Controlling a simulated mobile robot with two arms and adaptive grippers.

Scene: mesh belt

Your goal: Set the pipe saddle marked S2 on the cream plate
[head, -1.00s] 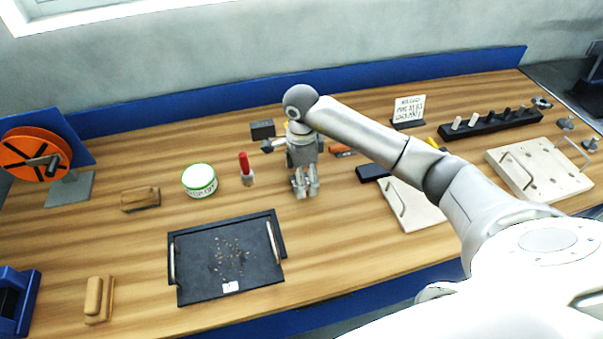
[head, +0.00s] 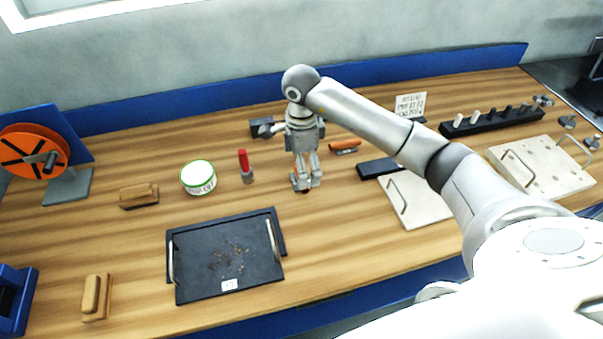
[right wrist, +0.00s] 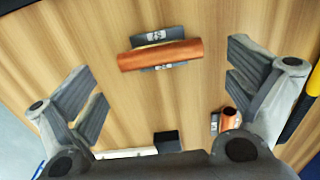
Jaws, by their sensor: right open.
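My right gripper (head: 306,186) points down over the middle of the bench, open and empty. In the right wrist view a copper-coloured pipe saddle (right wrist: 160,55) with grey labelled flanges lies on the wood, between and beyond the open fingers (right wrist: 165,95), apart from both. Its marking is too blurred to read surely. In the head view the gripper mostly hides it. A second copper saddle (head: 345,146) lies to the gripper's right; it also shows beside the right finger in the wrist view (right wrist: 229,118). A cream plate (head: 422,200) with a handle lies further right. My left gripper is out of view.
A black block (head: 378,168) lies between the second saddle and the cream plate. A thicker cream board with holes (head: 560,172) is far right. A red-topped marker (head: 244,162), a white tub (head: 198,178) and a dark tray (head: 205,245) stand left. Bare wood lies in front of the gripper.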

